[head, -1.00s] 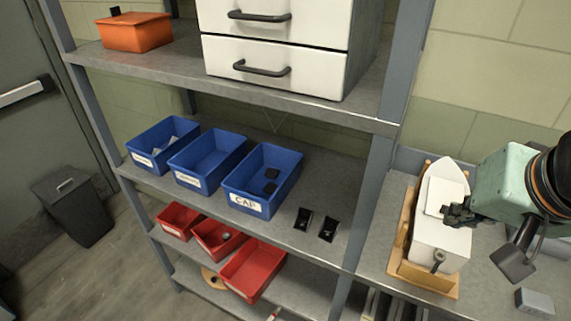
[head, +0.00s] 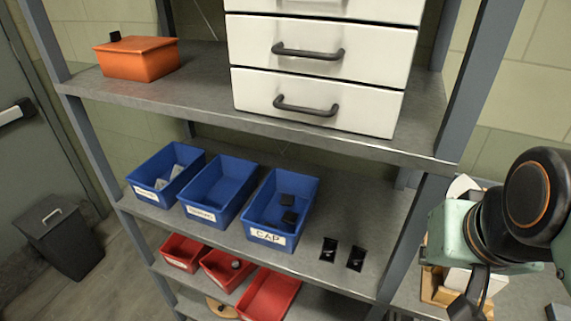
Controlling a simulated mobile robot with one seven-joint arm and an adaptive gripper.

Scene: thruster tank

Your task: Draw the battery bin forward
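Three blue bins stand side by side on the middle shelf. The left blue bin (head: 167,174) holds pale pieces, the middle blue bin (head: 218,190) looks empty, and the right blue bin (head: 281,210) holds dark blocks. The right bin's label begins "CAP"; the other two labels are too small to read, so I cannot tell which bin is the battery bin. My gripper (head: 425,253) is right of the shelf unit, apart from the bins. Its fingers are small, dark and mostly hidden by my arm.
Red bins (head: 268,296) stand on the shelf below. Two black items (head: 343,253) lie right of the blue bins. A shelf post (head: 408,235) stands between my arm and the bins. White drawers (head: 317,100) and an orange box (head: 137,60) are above.

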